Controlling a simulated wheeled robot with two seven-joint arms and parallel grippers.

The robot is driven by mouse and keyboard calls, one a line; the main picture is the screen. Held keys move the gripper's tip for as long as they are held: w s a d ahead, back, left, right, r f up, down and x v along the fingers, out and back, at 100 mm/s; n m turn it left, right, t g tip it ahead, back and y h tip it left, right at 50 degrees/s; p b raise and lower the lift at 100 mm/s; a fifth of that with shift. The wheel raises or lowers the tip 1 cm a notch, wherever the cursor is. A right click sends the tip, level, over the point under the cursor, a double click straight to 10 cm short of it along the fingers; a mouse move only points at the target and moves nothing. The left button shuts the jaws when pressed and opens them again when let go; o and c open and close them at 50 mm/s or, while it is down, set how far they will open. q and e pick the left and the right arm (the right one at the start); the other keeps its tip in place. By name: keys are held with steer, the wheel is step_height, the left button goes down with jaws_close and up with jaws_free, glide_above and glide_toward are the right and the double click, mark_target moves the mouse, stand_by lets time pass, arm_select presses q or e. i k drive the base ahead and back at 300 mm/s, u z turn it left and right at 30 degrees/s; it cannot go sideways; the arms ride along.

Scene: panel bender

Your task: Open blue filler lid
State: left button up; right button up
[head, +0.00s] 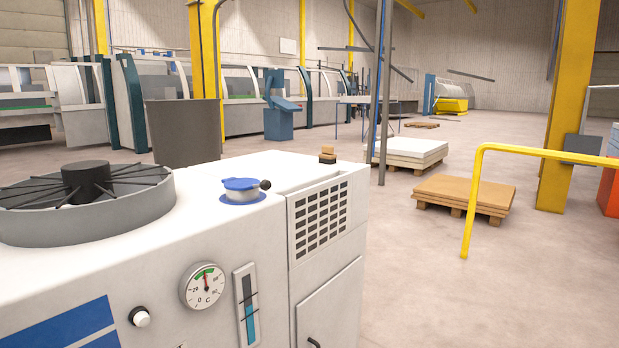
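The blue filler lid (242,184) sits on a short white filler neck (243,196) on top of the white machine cabinet (200,220). A blue ring surrounds the foot of the neck. A dark round knob (265,185) sticks out at the lid's right side. The lid lies flat over the neck and looks closed. Neither of my grippers shows in the head view.
A large round fan (87,195) with a dark grille stands on the cabinet left of the lid. A small brown and black block (327,154) sits behind right. A gauge (203,286) and level indicator (246,305) are on the front. A yellow railing (478,185) stands right.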

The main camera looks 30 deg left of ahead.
mark_target(233, 184)
steer(key=u, duration=0.6)
steer(key=i, duration=0.85)
steer(key=u, duration=1)
